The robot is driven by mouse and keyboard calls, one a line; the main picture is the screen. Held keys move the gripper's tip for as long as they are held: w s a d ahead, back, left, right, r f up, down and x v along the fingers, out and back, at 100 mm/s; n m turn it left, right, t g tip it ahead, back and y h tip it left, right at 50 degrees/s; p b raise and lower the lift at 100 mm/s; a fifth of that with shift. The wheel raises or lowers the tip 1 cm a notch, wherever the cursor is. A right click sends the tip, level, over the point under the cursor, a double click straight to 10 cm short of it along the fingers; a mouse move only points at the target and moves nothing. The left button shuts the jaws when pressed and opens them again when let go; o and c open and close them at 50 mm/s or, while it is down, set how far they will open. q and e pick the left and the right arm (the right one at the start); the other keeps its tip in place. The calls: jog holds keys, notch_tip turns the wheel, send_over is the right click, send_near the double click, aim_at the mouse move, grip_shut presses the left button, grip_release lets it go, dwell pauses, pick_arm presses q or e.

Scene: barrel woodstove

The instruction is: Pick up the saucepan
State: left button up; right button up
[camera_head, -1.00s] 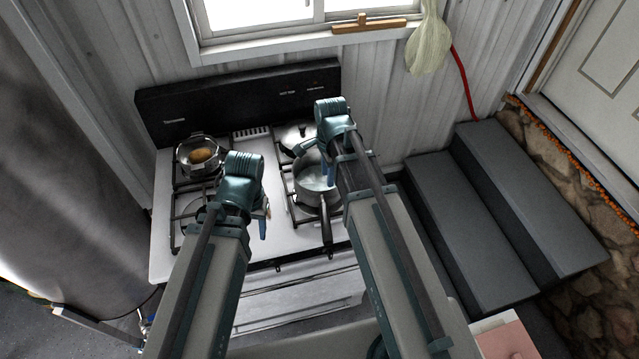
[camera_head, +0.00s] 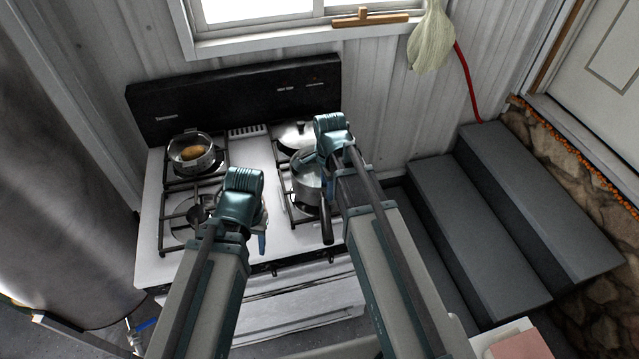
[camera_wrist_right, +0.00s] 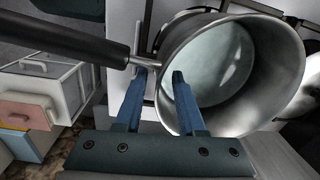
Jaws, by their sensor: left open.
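The steel saucepan (camera_head: 304,188) with a dark handle (camera_head: 327,224) is at the stove's right burners, partly hidden by my right gripper. In the right wrist view the saucepan (camera_wrist_right: 270,75) shows its open mouth. My right gripper (camera_wrist_right: 162,75) has its fingers at the rim beside the handle (camera_wrist_right: 75,38), with the pan wall seemingly between them. The fingers stand apart; whether they clamp the wall is unclear. In the head view my right gripper (camera_head: 328,172) is over the pan. My left gripper (camera_head: 262,232) is open over the stove's front middle, and its fingers are mostly hidden.
The white stove (camera_head: 255,190) has a black back panel (camera_head: 235,95). A lidded pot (camera_head: 295,135) is behind the saucepan. Dark steps (camera_head: 480,230) lie right.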

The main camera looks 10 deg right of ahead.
notch_tip(320, 180, down, 5)
jog(key=b, duration=0.4)
jog(key=shift+r, duration=0.2)
grip_shut()
dwell(1.1)
